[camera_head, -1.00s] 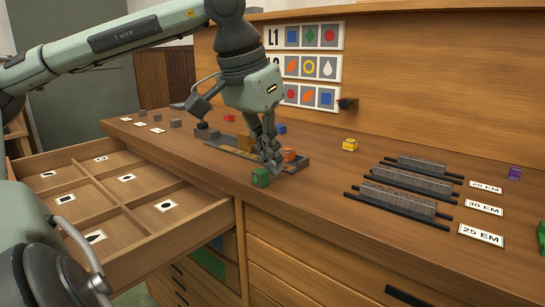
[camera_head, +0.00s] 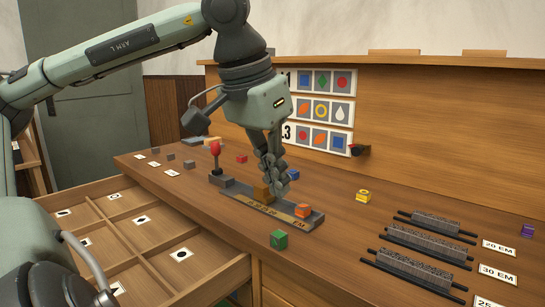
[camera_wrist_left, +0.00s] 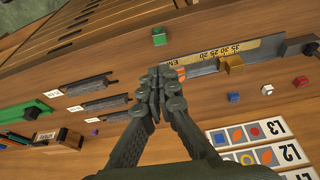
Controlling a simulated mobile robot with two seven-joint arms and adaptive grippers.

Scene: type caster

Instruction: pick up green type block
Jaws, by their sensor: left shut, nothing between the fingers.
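The green type block (camera_head: 279,239) sits on the bench top, in front of the ruled metal tray (camera_head: 236,199). It also shows in the left wrist view (camera_wrist_left: 159,38), beyond the fingertips. My left gripper (camera_head: 277,192) is shut and empty, with its fingers pointing down over the tray, between a brown block (camera_head: 262,193) and an orange block (camera_head: 304,210). The fingers are apart from the green block, farther back on the bench. In the wrist view the closed fingers (camera_wrist_left: 164,76) partly hide the orange block. My right gripper is not in view.
A yellow block (camera_head: 363,196) and dark ridged racks (camera_head: 425,241) stand to the right. A blue block (camera_head: 293,174) lies behind the gripper. A red-knobbed lever (camera_head: 215,149) rises at the tray's left end. The open compartment drawer (camera_head: 218,277) juts out at front left.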

